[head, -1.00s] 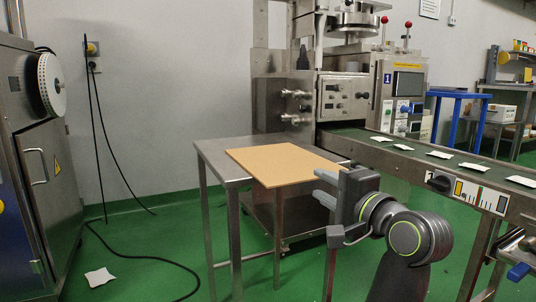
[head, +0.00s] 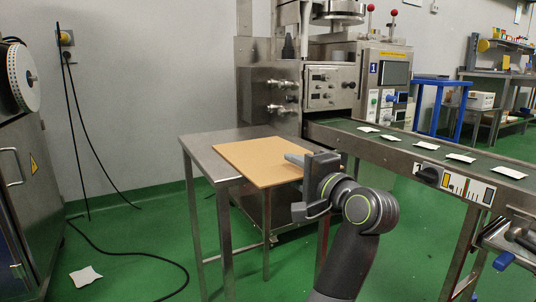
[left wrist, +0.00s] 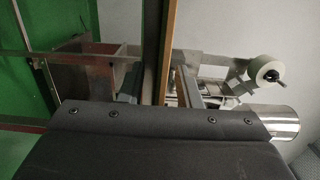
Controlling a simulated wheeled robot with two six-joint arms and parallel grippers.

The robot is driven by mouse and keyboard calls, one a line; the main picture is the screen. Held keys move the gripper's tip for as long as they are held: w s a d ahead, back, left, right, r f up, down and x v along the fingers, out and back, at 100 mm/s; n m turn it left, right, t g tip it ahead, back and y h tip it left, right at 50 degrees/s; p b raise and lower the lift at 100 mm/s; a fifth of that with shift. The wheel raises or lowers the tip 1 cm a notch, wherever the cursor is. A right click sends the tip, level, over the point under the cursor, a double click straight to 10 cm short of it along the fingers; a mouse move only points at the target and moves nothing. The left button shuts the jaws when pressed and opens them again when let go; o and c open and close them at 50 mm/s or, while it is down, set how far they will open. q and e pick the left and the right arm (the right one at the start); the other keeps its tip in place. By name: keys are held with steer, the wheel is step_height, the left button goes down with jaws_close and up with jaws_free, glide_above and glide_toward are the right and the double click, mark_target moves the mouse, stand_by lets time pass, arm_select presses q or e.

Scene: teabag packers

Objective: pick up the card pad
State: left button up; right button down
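The card pad (head: 255,163) is a flat tan board lying on a small metal table, its right corner reaching toward my left gripper. My left gripper (head: 300,185) is open at the pad's right front edge. In the head view its upper finger shows over the pad and its lower finger below the pad's level. In the left wrist view the pad (left wrist: 172,45) appears edge-on as a brown strip between the two spread fingers (left wrist: 160,88). I cannot tell whether either finger touches it. My right gripper is not in view.
The metal table (head: 200,153) stands beside a steel packing machine (head: 270,98). A conveyor (head: 400,150) carrying several white sachets runs to the right of it. Black cables and a white piece (head: 86,276) lie on the green floor at left.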

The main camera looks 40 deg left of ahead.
arm_select(q)
jaws_close()
steer(key=shift+r, duration=0.1)
stand_by(0.4)
